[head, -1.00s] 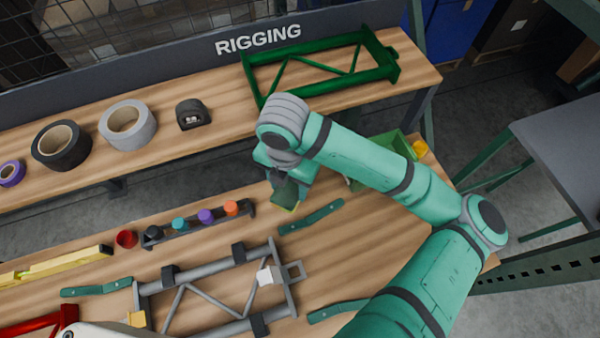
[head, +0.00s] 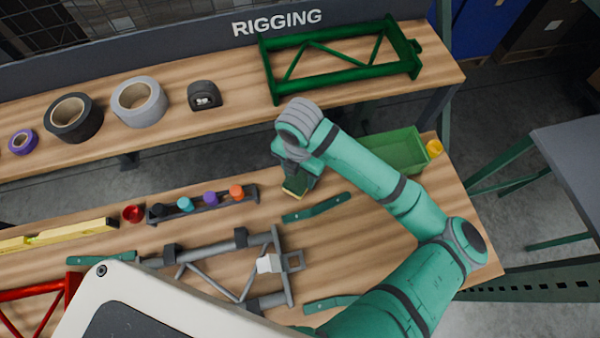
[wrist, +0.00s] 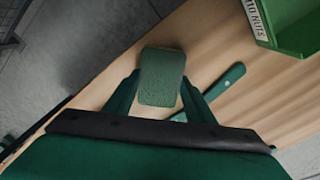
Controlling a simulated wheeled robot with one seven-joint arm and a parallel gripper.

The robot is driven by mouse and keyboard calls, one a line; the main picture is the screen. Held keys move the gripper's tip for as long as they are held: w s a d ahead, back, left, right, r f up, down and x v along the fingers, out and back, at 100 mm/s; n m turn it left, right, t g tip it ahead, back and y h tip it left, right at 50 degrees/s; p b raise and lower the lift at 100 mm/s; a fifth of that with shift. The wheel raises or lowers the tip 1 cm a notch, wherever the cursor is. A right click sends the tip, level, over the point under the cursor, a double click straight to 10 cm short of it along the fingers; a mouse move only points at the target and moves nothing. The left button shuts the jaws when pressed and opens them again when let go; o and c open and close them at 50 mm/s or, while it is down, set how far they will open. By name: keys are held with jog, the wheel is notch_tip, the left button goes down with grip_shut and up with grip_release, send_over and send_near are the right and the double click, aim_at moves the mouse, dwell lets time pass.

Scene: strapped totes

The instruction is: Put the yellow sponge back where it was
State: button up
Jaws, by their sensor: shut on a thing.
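My gripper (head: 297,183) is shut on the sponge (head: 293,189) above the front workbench, between the rack of coloured caps and the green bin. In the wrist view the sponge (wrist: 161,77) shows a dark green scouring face between the two fingers (wrist: 159,93). A little yellow shows along its lower edge in the head view. How high it is above the wood is hard to tell. No mark for its earlier place can be made out.
A green bin (head: 418,164), labelled for nuts in the wrist view, stands right of my gripper, with a yellow cup (head: 434,148) beside it. A green strip (head: 317,207) lies below my gripper. A grey frame (head: 285,285) and the cap rack (head: 255,190) lie to the left.

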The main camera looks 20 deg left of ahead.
aim_at(298, 176)
jog(key=shift+a+f, duration=0.1)
jog(key=o, duration=0.9)
jog(key=shift+a, duration=0.1)
notch_tip(298, 176, up, 12)
jog(key=shift+r, duration=0.2)
jog(key=shift+w, duration=0.15)
